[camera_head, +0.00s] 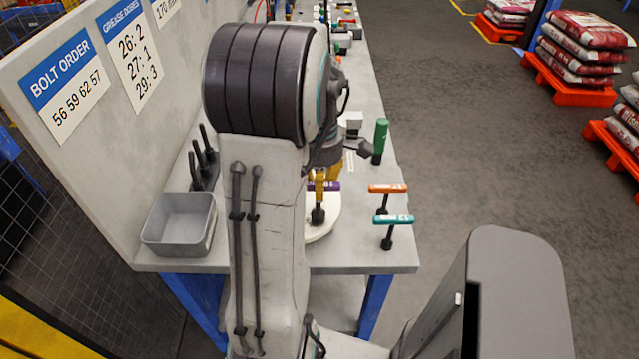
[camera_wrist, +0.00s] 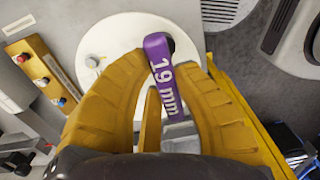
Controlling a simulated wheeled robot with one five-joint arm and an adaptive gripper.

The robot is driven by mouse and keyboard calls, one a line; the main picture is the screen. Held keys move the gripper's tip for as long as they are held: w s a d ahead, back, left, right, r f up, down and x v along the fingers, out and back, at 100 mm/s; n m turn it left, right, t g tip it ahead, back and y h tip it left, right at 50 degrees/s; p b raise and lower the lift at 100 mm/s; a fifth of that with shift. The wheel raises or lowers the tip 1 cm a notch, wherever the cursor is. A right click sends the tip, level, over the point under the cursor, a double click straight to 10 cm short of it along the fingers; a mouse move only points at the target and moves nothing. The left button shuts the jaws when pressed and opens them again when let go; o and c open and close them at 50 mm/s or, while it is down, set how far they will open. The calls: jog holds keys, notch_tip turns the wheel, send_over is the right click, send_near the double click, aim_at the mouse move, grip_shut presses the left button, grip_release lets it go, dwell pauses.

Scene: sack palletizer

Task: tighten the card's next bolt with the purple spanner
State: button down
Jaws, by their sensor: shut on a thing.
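The purple spanner (camera_head: 330,187) has a bar handle and a dark stem over a round pale plate (camera_head: 325,228) on the bench. In the wrist view the purple handle (camera_wrist: 165,75) reads "19 mm" and runs between my yellow fingers. My gripper (camera_wrist: 165,95) is shut on it. In the head view my arm hides much of the gripper (camera_head: 319,180) and plate. Whether the spanner's lower end sits on a bolt is hidden. The bolt order card (camera_head: 64,86) on the panel reads 56 59 62 57.
An orange-handled tool (camera_head: 388,188) and a teal-handled tool (camera_head: 394,219) stand right of the plate; a green-handled one (camera_head: 380,135) stands farther back. A grey tray (camera_head: 180,223) and dark upright pegs (camera_head: 203,155) are left. A button box (camera_wrist: 40,72) shows in the wrist view.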

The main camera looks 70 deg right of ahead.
jog(key=shift+f+b, duration=0.4)
jog(key=shift+f, duration=0.1)
dwell(0.3)
dwell(0.4)
jog(key=m, duration=0.4)
jog(key=shift+s, duration=0.1)
jog(key=m, duration=0.4)
jog(key=shift+s+a, duration=0.1)
jog(key=m, duration=0.5)
jog(key=shift+s+a, duration=0.1)
jog(key=m, duration=0.5)
jog(key=shift+a, duration=0.15)
jog(key=shift+r, duration=0.2)
dwell(0.4)
jog(key=shift+r+p, duration=2.1)
jog(key=shift+r, duration=0.2)
